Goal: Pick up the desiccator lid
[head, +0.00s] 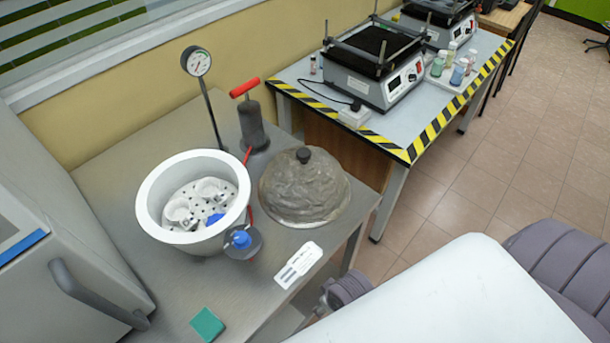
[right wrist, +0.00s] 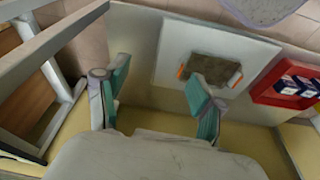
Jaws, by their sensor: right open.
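The desiccator lid (head: 303,190) is a grey, rough-looking dome with a small dark knob on top. In the head view it sits on the grey bench, right of the open white desiccator bowl (head: 150,207). My right gripper shows in the right wrist view (right wrist: 158,85), with its two teal-padded fingers spread wide and nothing between them. The lid is not recognisable in that view. In the head view my right arm fills the lower right, apart from the lid. My left gripper is not in view.
The bowl holds a perforated plate with small pale dishes. A gauge (head: 197,62), a red-handled pump (head: 250,120) and a blue-knobbed valve (head: 241,240) stand close by. A white label (head: 298,265) and green block (head: 207,324) lie in front. A red tray (right wrist: 262,95) shows in the wrist view.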

